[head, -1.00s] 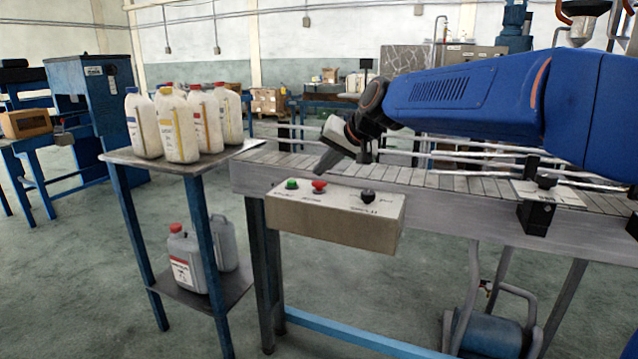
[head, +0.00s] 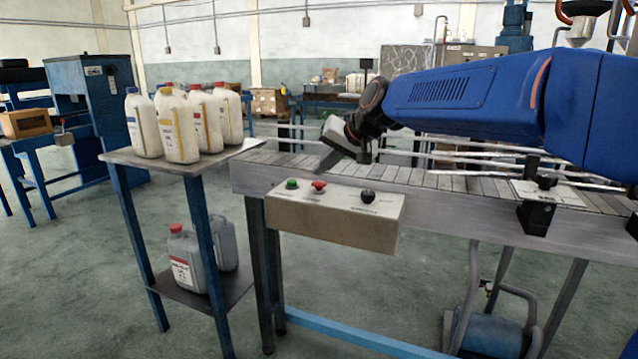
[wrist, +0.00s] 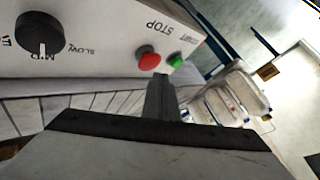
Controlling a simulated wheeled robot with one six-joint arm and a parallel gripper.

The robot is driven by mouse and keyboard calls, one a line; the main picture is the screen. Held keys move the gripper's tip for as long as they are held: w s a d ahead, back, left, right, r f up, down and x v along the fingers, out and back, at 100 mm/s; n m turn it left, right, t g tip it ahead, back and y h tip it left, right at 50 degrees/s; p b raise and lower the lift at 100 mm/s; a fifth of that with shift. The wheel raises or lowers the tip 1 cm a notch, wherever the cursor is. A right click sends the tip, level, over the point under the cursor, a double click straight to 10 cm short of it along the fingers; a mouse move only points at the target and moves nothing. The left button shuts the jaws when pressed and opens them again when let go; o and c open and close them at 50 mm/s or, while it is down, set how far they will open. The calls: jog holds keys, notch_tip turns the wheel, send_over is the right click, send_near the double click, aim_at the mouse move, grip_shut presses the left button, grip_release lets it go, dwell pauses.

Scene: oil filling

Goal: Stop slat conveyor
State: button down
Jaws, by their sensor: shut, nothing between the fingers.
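The slat conveyor (head: 450,181) runs to the right from the middle of the head view. A beige control box (head: 335,217) is fixed to its near side. On the box are a green button (head: 292,184), a red button (head: 319,186) and a black knob (head: 367,196). In the wrist view the red button (wrist: 148,58) is by the word STOP and the green button (wrist: 175,61) by START; the knob (wrist: 38,34) has speed labels. My gripper (head: 325,168) is shut and empty, above the conveyor's left end behind the box. In the wrist view its tip (wrist: 160,82) appears just below the red button; contact cannot be told.
A small table (head: 118,158) with several white bottles (head: 178,125) stands left of the conveyor. Grey jugs (head: 187,258) sit on its lower shelf. Guide rails (head: 470,153) run along the conveyor. The floor in front of the box is clear.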

aim_at(322, 184)
jog(key=shift+f, duration=0.9)
dwell(1.1)
jog(key=shift+r, duration=0.9)
jog(key=shift+r, duration=2.55)
